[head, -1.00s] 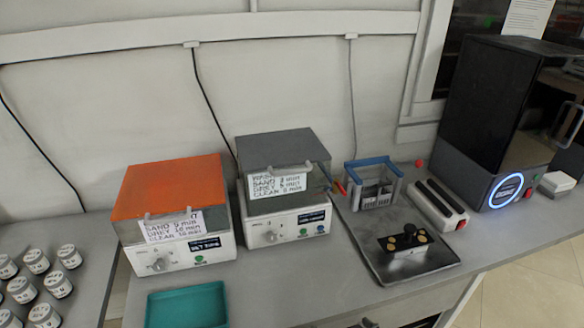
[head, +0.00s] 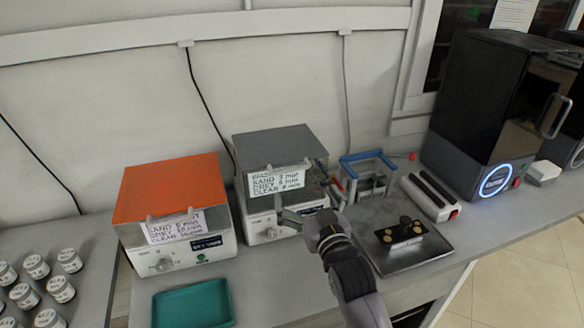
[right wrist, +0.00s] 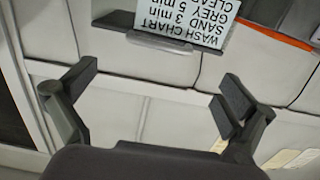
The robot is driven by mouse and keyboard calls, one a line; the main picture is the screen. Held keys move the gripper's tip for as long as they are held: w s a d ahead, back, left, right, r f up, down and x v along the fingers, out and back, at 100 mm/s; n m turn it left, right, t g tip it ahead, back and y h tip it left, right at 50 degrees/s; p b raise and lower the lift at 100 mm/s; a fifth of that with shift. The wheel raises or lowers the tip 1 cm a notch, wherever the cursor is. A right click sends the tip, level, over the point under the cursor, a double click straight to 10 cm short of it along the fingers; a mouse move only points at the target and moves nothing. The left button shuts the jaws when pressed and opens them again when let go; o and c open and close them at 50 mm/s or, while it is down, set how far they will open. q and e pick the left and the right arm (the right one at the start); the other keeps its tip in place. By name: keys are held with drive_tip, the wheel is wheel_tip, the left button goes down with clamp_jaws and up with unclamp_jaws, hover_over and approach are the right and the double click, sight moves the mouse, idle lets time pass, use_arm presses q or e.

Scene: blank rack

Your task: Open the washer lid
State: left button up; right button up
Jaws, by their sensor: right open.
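The washer (head: 246,212) is a white-based box with a grey lid (head: 275,143) that lies closed. A pale handle (head: 288,164) and a wash chart label (head: 277,181) are on the lid's front. My right gripper (head: 308,199) is open and empty in front of the washer's right part, its fingers hiding some of the base's front panel. In the right wrist view the open fingers (right wrist: 158,84) stand wide apart, with the chart (right wrist: 195,22) upside down and a grey handle bar (right wrist: 155,36) beyond them, not between them. My left gripper is not in view.
An orange-lidded box (head: 172,187) stands left of the washer, with a teal tray (head: 193,304) in front. A blue-handled basket (head: 368,174), a dark metal tray (head: 432,262) and a black machine (head: 478,100) stand to the right. Small jars (head: 60,289) are at far left.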

sight(292, 170)
drive_tip(key=p+x, duration=0.1)
drive_tip(key=x, duration=0.9)
drive_tip(key=shift+w+a, duration=0.1)
drive_tip(key=shift+w, duration=0.2)
